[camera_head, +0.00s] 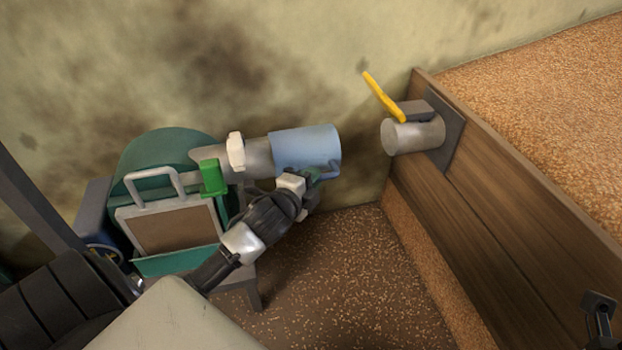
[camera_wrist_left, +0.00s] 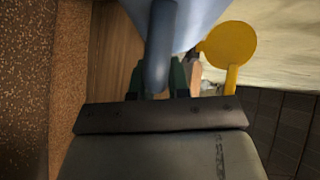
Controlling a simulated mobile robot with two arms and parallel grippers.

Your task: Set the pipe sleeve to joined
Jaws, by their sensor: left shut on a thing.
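The blue pipe sleeve (camera_head: 302,145) sits on the end of the grey pipe (camera_head: 258,157) coming from the green machine, in the head view. A gap separates it from the grey pipe stub (camera_head: 416,135) on the wooden bin wall. My left gripper (camera_head: 318,175) is shut on the sleeve's blue handle at its lower right side. In the left wrist view the handle (camera_wrist_left: 161,50) runs down between the fingers (camera_wrist_left: 160,80), with the sleeve (camera_wrist_left: 200,22) behind it. A dark gripper, which looks like my right one (camera_head: 599,305), shows at the lower right; its jaws are unclear.
A yellow lever (camera_head: 382,97) stands tilted above the stub. The green machine (camera_head: 165,165) has a framed panel (camera_head: 178,228) and a green clip (camera_head: 212,178) by the pipe. The wooden bin (camera_head: 500,215) holds grain. Grain-strewn floor (camera_head: 335,260) is open between machine and bin.

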